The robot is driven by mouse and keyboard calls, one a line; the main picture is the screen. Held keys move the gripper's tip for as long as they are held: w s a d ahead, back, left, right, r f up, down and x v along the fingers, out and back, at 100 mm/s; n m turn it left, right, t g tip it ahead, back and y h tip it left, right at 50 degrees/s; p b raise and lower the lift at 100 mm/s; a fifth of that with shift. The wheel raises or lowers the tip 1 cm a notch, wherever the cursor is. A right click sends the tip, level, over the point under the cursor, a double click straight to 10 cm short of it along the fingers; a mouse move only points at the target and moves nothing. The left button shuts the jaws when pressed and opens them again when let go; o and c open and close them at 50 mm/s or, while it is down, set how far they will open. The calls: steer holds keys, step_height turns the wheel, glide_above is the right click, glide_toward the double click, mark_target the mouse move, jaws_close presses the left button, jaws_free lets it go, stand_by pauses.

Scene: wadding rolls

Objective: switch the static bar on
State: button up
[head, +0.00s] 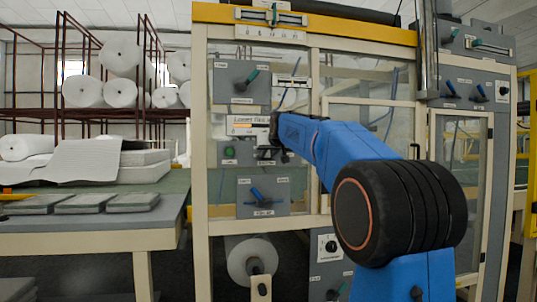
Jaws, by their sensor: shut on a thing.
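My blue arm reaches to the machine's front, and my gripper (268,153) is at the right part of a small grey panel (243,157). It is shut on a small control there, which the fingers mostly hide. A green round button or lamp (229,151) shows on the left of that panel. The labels are too small to read, so I cannot tell which control is the static bar's, nor the position of the gripped one.
A display with an orange bar (245,126) is just above. A white roll (250,259) is under the machine. A table (90,242) stands left.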

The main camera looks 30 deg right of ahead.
steer(key=shift+f+t+h, duration=0.2)
steer(key=shift+t, duration=0.5)
steer(key=shift+f+t+h, duration=0.15)
steer(key=shift+t+h, duration=0.05)
steer(key=shift+t, duration=0.5)
steer(key=o, duration=1.1)
steer(key=shift+c, duration=0.2)
steer(key=v, duration=1.7)
steer(key=shift+s, duration=0.15)
